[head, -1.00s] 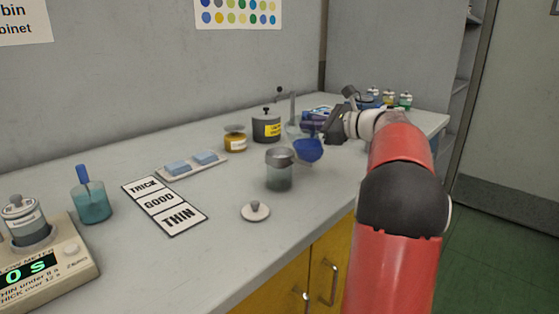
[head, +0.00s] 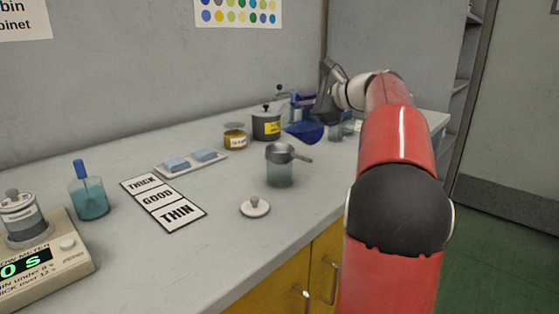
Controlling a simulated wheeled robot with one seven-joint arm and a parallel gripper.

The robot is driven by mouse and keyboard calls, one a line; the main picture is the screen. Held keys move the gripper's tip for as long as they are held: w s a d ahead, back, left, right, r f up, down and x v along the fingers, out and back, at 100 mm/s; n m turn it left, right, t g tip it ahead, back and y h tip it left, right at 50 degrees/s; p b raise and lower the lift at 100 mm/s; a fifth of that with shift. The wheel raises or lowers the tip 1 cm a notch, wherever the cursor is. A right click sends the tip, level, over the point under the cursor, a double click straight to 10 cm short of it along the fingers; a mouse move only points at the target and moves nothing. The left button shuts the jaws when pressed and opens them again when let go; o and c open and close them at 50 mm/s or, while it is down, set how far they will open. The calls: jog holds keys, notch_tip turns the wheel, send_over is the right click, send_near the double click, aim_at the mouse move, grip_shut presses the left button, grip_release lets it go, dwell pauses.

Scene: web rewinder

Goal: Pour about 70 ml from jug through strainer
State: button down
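The strainer (head: 281,149), a grey cup with a short handle pointing right, sits on top of a clear, pale-tinted jar (head: 279,174) at mid bench. Behind it and to its right is the jug, whose deep blue contents (head: 305,132) show as a slanted, pointed shape; its clear walls are hard to make out. My gripper (head: 324,103), dark, is above and right of the blue. It appears shut on the jug, though its fingertips and the jug's handle are not clear. The jug appears tilted and apart from the strainer. No falling stream is visible.
A dark lidded pot (head: 266,126) and a yellow-brown jar (head: 235,136) stand behind the strainer. A pale lid (head: 255,207) lies in front. The THICK/GOOD/THIN card (head: 164,204), a teal beaker (head: 90,199) and a flow meter (head: 45,262) are at left.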

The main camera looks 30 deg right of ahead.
aim_at(296, 94)
jog(key=shift+s+a+r+n+h+b, duration=0.1)
jog(key=shift+a+r+n+h+b, duration=0.05)
jog(key=shift+a+r+n+b, duration=0.2)
jog(key=shift+a+r+n+h+b, duration=0.1)
jog(key=shift+r+n+h+b, duration=0.1)
jog(key=shift+r+n, duration=0.2)
dwell(0.6)
jog(key=shift+a+n+b, duration=0.2)
jog(key=shift+n+b, duration=0.15)
jog(key=shift+b, duration=0.35)
jog(key=shift+f+n+g+h+b, duration=0.1)
jog(key=shift+n+g+h+b, duration=0.2)
jog(key=shift+b, duration=0.3)
dwell(1.1)
jog(key=shift+a+r+n+h, duration=0.25)
jog(key=shift+a+r+n, duration=0.15)
jog(key=shift+a, duration=0.05)
dwell(1.3)
jog(key=p, duration=0.1)
jog(key=d+m+y+p, duration=0.1)
jog(key=p, duration=0.1)
jog(key=shift+w+d+r+m, duration=0.2)
jog(key=shift+d+m, duration=0.1)
jog(key=shift+d+f+m+y, duration=0.3)
jog(key=shift+f+m+y, duration=0.15)
jog(key=shift+f, duration=0.35)
jog(key=shift+f, duration=0.1)
